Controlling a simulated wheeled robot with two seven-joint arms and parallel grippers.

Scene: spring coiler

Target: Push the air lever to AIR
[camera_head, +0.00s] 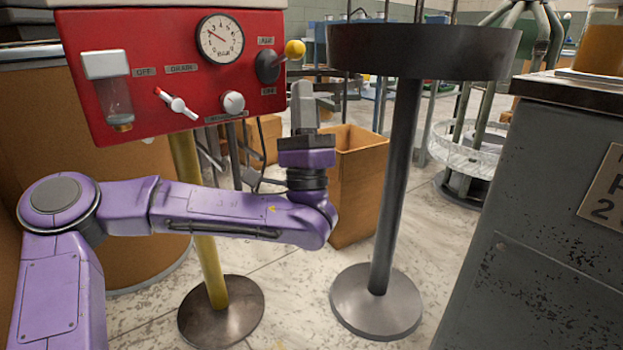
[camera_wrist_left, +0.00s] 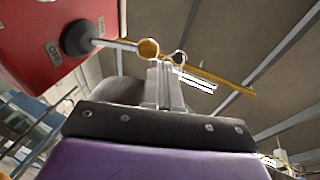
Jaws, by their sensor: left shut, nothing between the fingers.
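The air lever (camera_head: 295,49) has a yellow ball knob on a short rod and a round black base (camera_head: 268,66) on the red panel (camera_head: 140,55). It sticks out to the right and slightly up, between the AIR label (camera_head: 266,41) above and the OFF label (camera_head: 268,91) below. My left gripper (camera_head: 303,88) is shut and empty, pointing up just below the knob. In the left wrist view the knob (camera_wrist_left: 148,48) is by the fingertips (camera_wrist_left: 166,68); I cannot tell whether they touch. My right gripper is not in view.
The panel also carries a pressure gauge (camera_head: 221,39), a white and red drain handle (camera_head: 177,103) and a knob (camera_head: 233,102). A dark round-topped stand (camera_head: 420,50) rises close to the right. A cardboard box (camera_head: 360,185) is behind my forearm. A grey cabinet (camera_head: 540,200) is far right.

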